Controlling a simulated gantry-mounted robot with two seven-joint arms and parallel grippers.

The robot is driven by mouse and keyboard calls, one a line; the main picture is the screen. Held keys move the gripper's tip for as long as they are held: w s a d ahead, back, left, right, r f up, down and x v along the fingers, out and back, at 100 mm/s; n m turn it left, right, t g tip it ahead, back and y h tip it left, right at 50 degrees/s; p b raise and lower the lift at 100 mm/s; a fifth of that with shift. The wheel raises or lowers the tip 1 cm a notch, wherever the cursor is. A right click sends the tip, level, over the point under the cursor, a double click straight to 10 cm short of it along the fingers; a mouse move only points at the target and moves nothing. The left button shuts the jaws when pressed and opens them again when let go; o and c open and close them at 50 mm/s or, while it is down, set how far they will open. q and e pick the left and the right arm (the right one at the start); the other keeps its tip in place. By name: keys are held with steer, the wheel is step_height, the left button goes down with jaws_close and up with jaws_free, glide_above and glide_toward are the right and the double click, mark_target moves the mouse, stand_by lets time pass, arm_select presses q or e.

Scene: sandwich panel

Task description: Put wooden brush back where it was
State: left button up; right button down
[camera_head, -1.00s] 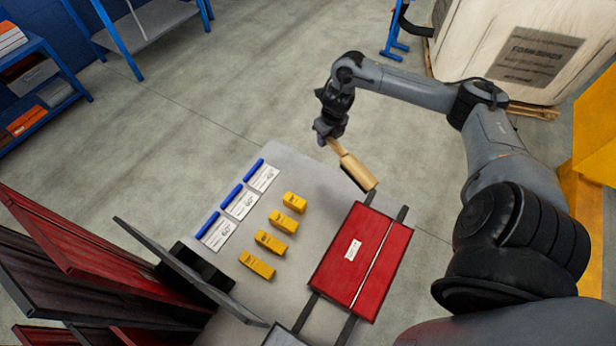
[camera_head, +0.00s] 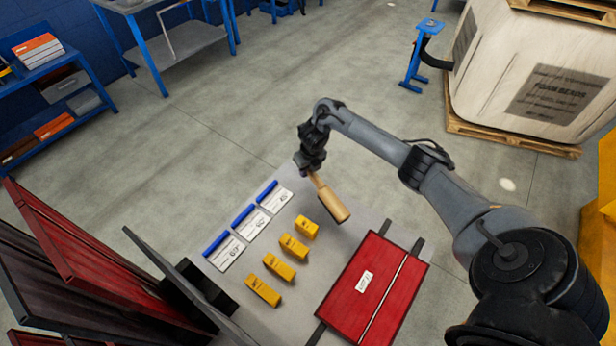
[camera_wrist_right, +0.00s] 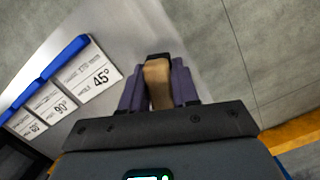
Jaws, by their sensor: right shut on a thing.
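The wooden brush (camera_head: 331,203) is pale wood with a long handle and a wider block. My right gripper (camera_head: 309,172) is shut on the end of its handle, and the block points down and right in the head view. The brush is over the far right part of the grey table (camera_head: 228,308), near the red panel. In the right wrist view the handle (camera_wrist_right: 157,84) sits between the purple fingers; the block is hidden. Whether the brush touches the table I cannot tell. My left gripper is not in view.
Several yellow blocks (camera_head: 278,267) stand in a row on the table. Left of them lie blue-edged angle cards (camera_head: 249,221), marked 45°, 90° and another. A red panel (camera_head: 370,290) lies on dark rails at right. Dark red panels (camera_head: 85,250) stand at left.

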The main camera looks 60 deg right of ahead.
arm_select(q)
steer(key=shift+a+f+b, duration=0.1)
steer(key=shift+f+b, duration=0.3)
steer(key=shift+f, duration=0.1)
arm_select(e)
steer(key=shift+s+f, duration=0.1)
steer(key=shift+f, duration=1.85)
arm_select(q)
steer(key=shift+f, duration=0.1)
arm_select(e)
steer(key=shift+f, duration=0.15)
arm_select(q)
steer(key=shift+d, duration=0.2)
arm_select(e)
steer(key=c, duration=0.8)
jaws_free()
steer(key=shift+c, duration=0.2)
steer(key=shift+r, duration=0.2)
